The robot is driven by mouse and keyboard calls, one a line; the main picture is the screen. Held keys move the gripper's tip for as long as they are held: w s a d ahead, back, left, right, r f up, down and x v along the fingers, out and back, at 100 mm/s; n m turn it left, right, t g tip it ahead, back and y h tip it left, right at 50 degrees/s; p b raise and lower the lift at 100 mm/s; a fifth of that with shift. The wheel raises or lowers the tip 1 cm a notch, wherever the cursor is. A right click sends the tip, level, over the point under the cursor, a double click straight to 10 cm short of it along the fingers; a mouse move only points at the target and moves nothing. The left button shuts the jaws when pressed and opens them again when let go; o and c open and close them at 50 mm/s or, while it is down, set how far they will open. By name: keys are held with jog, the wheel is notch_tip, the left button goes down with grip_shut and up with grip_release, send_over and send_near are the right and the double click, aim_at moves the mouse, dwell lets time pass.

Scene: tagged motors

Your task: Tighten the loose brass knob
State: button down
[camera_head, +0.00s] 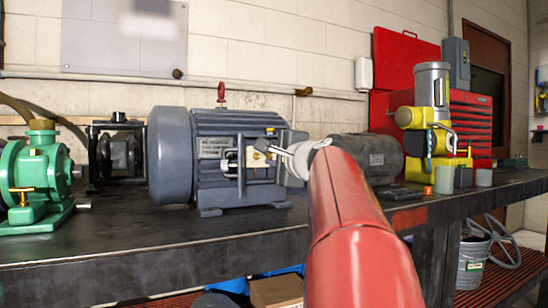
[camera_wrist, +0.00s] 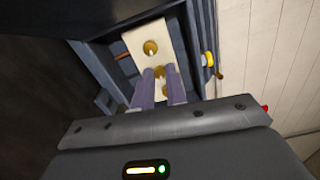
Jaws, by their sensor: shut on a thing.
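The large blue-grey motor (camera_head: 225,140) stands on the bench, its open terminal box facing me. In the wrist view a cream terminal plate (camera_wrist: 139,39) inside the box carries brass knobs in a row. The upper knob (camera_wrist: 150,47) is clear of my fingers. My gripper (camera_wrist: 160,72) is shut on the middle brass knob (camera_wrist: 159,71), with one finger on each side. A third knob (camera_wrist: 165,91) shows between the fingers, nearer to me. In the head view my gripper (camera_head: 272,151) reaches the box from the right. Which knob is loose I cannot tell.
A green pump (camera_head: 38,170) and a dark machine (camera_head: 122,152) stand left on the bench (camera_head: 150,245). A dark grey motor (camera_head: 375,157) is behind my arm. A yellow machine (camera_head: 430,120) stands right. The box walls (camera_wrist: 95,75) closely surround my fingers.

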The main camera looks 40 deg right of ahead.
jog(key=c, duration=1.4)
grip_release()
jog(key=v, duration=0.8)
